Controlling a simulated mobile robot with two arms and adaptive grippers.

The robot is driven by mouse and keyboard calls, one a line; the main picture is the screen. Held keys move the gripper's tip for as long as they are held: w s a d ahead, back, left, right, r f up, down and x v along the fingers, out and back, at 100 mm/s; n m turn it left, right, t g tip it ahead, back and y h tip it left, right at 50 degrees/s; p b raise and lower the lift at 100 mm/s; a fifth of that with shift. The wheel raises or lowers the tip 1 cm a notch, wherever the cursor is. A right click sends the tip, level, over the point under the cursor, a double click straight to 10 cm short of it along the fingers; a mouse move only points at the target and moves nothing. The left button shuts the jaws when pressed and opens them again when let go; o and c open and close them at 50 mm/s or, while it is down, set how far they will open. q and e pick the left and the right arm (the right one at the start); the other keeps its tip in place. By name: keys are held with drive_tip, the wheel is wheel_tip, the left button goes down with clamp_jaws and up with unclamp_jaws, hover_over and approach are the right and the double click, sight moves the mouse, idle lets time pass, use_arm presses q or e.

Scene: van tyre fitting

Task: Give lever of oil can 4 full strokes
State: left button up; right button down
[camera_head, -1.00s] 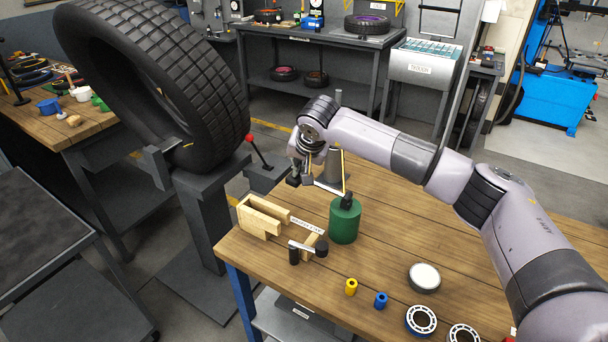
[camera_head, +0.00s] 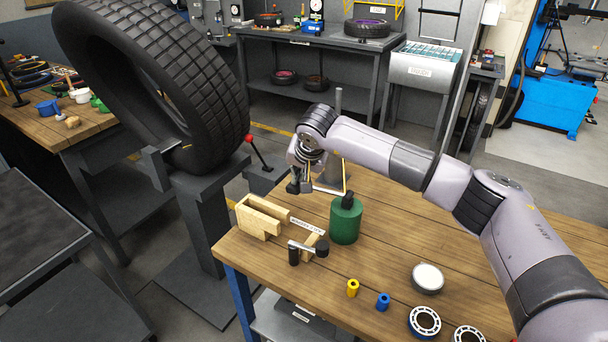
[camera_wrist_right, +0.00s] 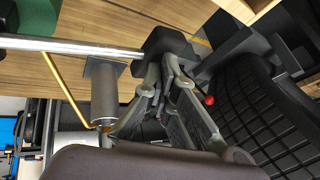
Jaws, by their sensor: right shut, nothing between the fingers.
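The oil can has a green body (camera_head: 345,224) with a black top, and stands upright on the wooden bench. A thin yellow spout rises from it, partly behind my right arm. Its grey lever reaches left from the top towards my right gripper (camera_head: 298,187). In the right wrist view the lever (camera_wrist_right: 75,46) is a silver bar crossing from the green body (camera_wrist_right: 32,18) to a black block at my fingers (camera_wrist_right: 165,88). The fingers are shut and empty, close by the lever; whether they touch it I cannot tell. My left gripper is out of view.
A grey post stands behind the can. A large tyre (camera_head: 205,75) is mounted at left.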

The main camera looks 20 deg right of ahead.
drive_tip(key=shift+f, duration=0.3)
drive_tip(key=shift+s+f, duration=0.1)
drive_tip(key=shift+f, duration=0.05)
idle(0.3)
wheel_tip(320, 180, up, 13)
drive_tip(key=p, duration=0.6)
drive_tip(key=shift+r+p, duration=0.2)
drive_tip(key=shift+p, duration=0.2)
idle(0.6)
